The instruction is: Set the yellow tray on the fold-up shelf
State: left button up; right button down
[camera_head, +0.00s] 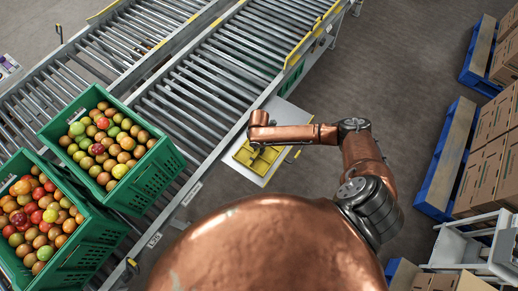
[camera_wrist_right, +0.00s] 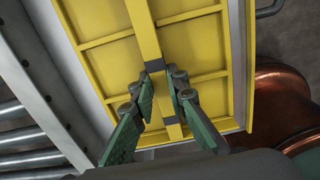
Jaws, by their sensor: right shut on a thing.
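The yellow tray (camera_head: 243,156) is a shallow divided tray with a raised middle bar; in the wrist view (camera_wrist_right: 196,32) it fills most of the picture. My right gripper (camera_wrist_right: 160,82) is shut on the middle bar, one green-padded finger on each side. In the head view the right forearm and wrist hide part of the tray. The fold-up shelf (camera_head: 290,116) is a pale flat panel beside the conveyor, opened out flat. The tray lies over the shelf's near part; whether it touches the shelf I cannot tell. My left gripper is not in view.
The roller conveyor (camera_head: 205,98) runs along the shelf's left side. Blue pallets (camera_head: 440,160) with cartons (camera_head: 487,165) stand at right. The floor right of the shelf is clear.

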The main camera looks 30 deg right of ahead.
jog(key=c, duration=1.9)
grip_release()
notch_tip(320, 180, up, 12)
jog(key=p, duration=0.3)
jog(key=shift+r, duration=0.1)
